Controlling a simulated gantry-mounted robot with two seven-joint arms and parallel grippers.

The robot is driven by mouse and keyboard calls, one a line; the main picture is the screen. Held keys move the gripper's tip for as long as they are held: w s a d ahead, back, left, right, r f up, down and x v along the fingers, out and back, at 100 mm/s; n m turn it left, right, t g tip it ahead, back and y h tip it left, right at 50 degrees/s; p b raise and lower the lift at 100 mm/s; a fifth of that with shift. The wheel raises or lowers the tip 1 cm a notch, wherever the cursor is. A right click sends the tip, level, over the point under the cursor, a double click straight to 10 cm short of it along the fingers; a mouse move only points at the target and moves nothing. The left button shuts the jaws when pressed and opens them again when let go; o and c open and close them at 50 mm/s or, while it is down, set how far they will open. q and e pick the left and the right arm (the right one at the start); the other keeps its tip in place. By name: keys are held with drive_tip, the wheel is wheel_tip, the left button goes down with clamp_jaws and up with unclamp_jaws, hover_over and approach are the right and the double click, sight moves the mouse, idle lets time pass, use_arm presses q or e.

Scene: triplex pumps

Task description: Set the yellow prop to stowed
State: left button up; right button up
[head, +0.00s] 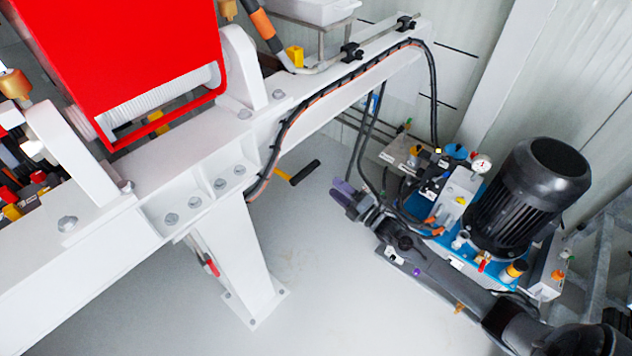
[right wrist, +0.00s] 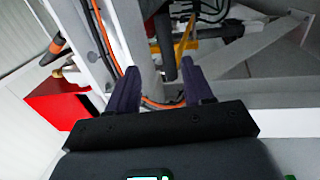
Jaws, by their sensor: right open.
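The yellow prop (head: 284,175) shows in the head view as a short yellow piece with a black grip, just right of the white frame's leg. Its far part is hidden behind the frame. In the right wrist view a yellow bar (right wrist: 183,47) with a black handle, probably the same prop, lies beyond the fingertips. My right gripper (head: 345,195) is open and empty, with purple fingers, to the right of and slightly below the black grip, apart from it in the head view. Both fingers (right wrist: 158,85) show in the right wrist view. My left gripper is not in view.
The white frame (head: 245,270) carries a black and orange cable (head: 290,125) along its beam. A red housing (head: 130,45) stands at upper left. A blue-based pump unit with a black motor (head: 535,195) stands behind my right arm. The grey floor (head: 310,270) is clear.

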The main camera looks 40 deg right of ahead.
sight(310, 169)
drive_tip(key=shift+t, duration=0.3)
drive_tip(key=shift+f+b+x, duration=0.25)
drive_tip(key=shift+b+x, duration=0.7)
drive_tip(key=shift+x, duration=1.05)
drive_tip(key=shift+f+b+x, duration=0.25)
drive_tip(key=shift+b+x, duration=0.75)
drive_tip(key=shift+x, duration=1.05)
drive_tip(key=shift+f+b+x, duration=0.25)
drive_tip(key=shift+b+x, duration=0.7)
drive_tip(key=shift+x, duration=1.05)
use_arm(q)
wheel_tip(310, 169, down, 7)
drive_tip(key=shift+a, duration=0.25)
use_arm(e)
drive_tip(key=shift+w+a, duration=0.1)
drive_tip(key=shift+a, duration=0.05)
drive_tip(key=shift+c, duration=0.8)
clamp_jaws()
